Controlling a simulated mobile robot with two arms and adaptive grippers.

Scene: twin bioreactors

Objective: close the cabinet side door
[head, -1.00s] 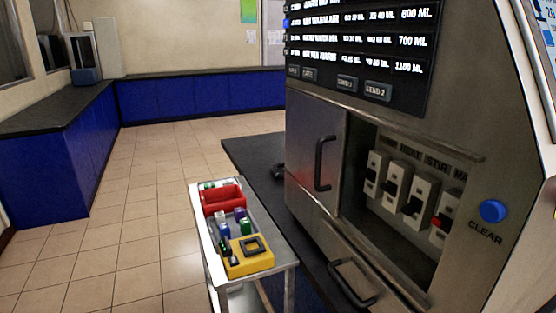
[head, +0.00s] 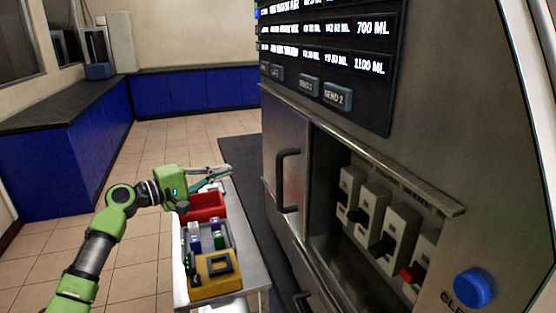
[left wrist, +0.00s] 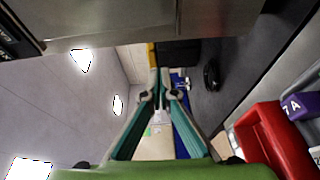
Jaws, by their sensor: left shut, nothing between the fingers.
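The steel cabinet (head: 430,130) fills the right of the head view. A steel door panel (head: 283,125) with a black vertical handle (head: 287,180) is at its left, beside an open recess with several switches (head: 372,220). I cannot tell whether this panel is the side door. My left gripper (head: 228,172) is left of the cabinet, above the cart's far end, its fingers pointing right, apart from the handle. In the left wrist view its fingertips (left wrist: 158,82) are together with nothing between them, and a steel surface (left wrist: 120,22) crosses the top. My right gripper is not in view.
A steel cart (head: 250,275) below my left arm carries a red bin (head: 205,206), a yellow block (head: 215,276) and small bottles. Blue counters (head: 195,95) line the far walls. Tiled floor between is clear.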

